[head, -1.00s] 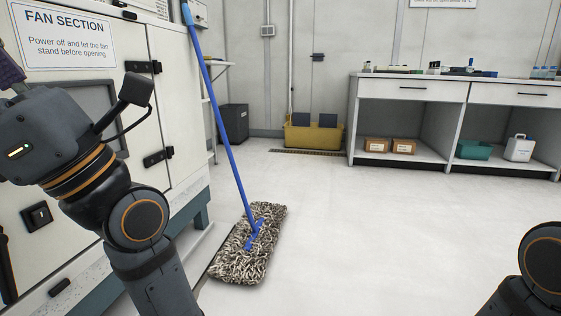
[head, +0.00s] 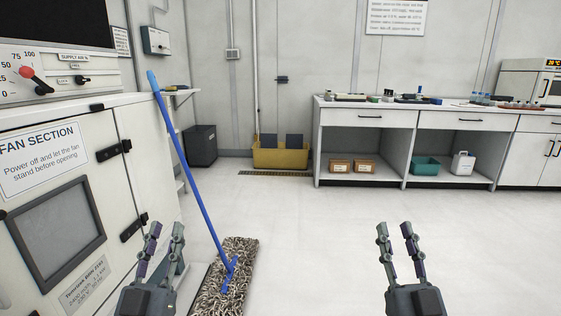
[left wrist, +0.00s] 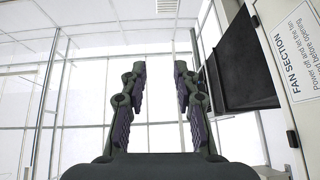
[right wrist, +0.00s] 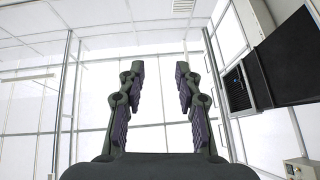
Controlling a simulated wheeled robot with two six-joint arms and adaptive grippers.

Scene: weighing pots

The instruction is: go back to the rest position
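My left gripper (head: 163,245) is at the lower left of the head view, fingers pointing up, in front of the fan section cabinet. My right gripper (head: 396,245) is at the lower right of the middle, also pointing up, over clear floor. Both are open with nothing between the fingers. The left wrist view shows the left gripper's two fingers apart (left wrist: 160,85), with walls and ceiling beyond. The right wrist view shows the right gripper's fingers apart (right wrist: 160,85) and empty as well.
The fan section cabinet (head: 125,190) stands close on the left. A blue-handled mop (head: 196,185) leans beside it, its head on the floor near my left gripper. A yellow bin (head: 281,158) and a white bench (head: 350,120) are at the back. The middle floor is clear.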

